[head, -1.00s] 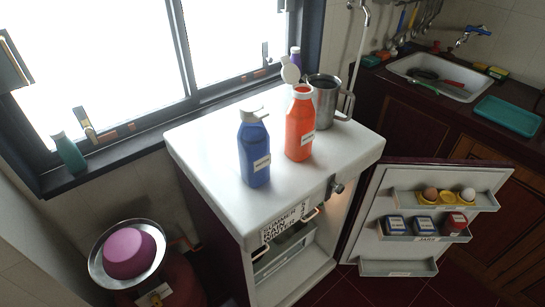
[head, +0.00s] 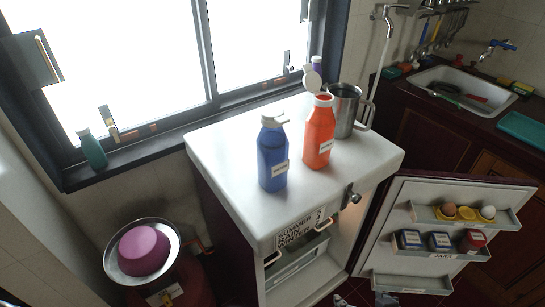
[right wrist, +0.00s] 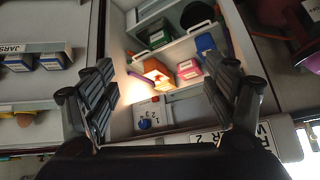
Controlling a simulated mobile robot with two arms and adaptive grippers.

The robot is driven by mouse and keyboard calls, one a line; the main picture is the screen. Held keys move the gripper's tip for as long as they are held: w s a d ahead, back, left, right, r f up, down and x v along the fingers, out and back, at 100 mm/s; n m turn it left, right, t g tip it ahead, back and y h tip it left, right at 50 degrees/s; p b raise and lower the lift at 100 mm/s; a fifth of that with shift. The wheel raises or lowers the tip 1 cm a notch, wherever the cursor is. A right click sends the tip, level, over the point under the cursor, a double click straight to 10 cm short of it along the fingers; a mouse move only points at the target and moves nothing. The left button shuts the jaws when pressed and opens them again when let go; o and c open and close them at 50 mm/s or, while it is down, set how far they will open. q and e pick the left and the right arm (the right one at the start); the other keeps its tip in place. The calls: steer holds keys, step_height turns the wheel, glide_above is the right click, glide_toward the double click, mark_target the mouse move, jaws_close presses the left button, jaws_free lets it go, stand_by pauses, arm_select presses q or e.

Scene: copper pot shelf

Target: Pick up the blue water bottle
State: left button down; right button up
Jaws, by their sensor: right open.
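The blue water bottle (head: 272,158) stands upright on the white top of the small refrigerator (head: 225,150). It has a white cap and a white label. An orange bottle (head: 319,135) stands close to its right. My right gripper (right wrist: 165,95) is open and empty in the right wrist view, with its fingers spread wide. It faces the open refrigerator interior, and the blue bottle is not in that view. My left gripper is not in view.
A metal mug (head: 345,112) stands behind the orange bottle. The open refrigerator door (head: 400,195) holds eggs and jars at right. A bowl with a purple thing (head: 143,250) sits at lower left. The window lies behind; the front of the refrigerator top is clear.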

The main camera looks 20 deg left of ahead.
steer(key=w+a+r+n+t+y, duration=0.2)
steer(key=w+a+r+y, duration=0.1)
steer(key=w+a+r, duration=0.3)
steer(key=w+a+r+n+t+y, duration=0.1)
steer(key=w+a+r+y, duration=0.2)
steer(key=a+r, duration=0.4)
steer(key=n+t+y, duration=0.1)
steer(key=n+y, duration=0.2)
steer(key=y, duration=0.1)
glide_toward(281, 155)
steer(key=x, duration=0.3)
steer(key=p+x, duration=0.1)
steer(key=x, duration=0.3)
steer(key=shift+a+r, duration=0.2)
steer(key=shift+p+x, duration=0.65)
steer(key=shift+x, duration=1.75)
steer(key=shift+w+a+f, duration=0.15)
steer(key=shift+w+a, duration=0.25)
steer(key=shift+w, duration=0.05)
steer(key=shift+c, duration=0.3)
steer(key=c, duration=1.4)
steer(key=shift+c, duration=0.8)
